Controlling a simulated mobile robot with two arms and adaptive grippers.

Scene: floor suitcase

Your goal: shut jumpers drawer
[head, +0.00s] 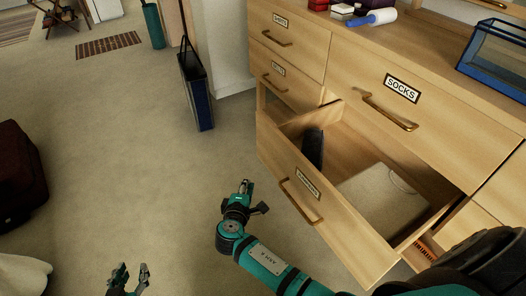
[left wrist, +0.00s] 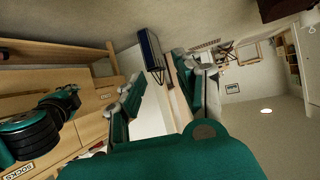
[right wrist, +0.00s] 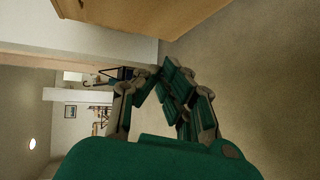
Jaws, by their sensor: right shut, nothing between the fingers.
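The open drawer (head: 335,225) juts out of the wooden dresser below the socks drawer. Its front has a small label (head: 308,183), too slanted to read surely, and a brass handle (head: 300,199). A dark item (head: 313,148) and a pale folded item (head: 385,200) lie inside. My right gripper (head: 246,185) is shut and empty, over the floor to the left of the drawer front, apart from the handle. My left gripper (head: 132,270) is open and empty, low at the picture's bottom left, away from the dresser. Its spread fingers also show in the left wrist view (left wrist: 160,85).
The socks drawer (head: 380,98) and the small left drawers are closed. A dark red suitcase (head: 18,175) is at the left edge. The carpet between is clear.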

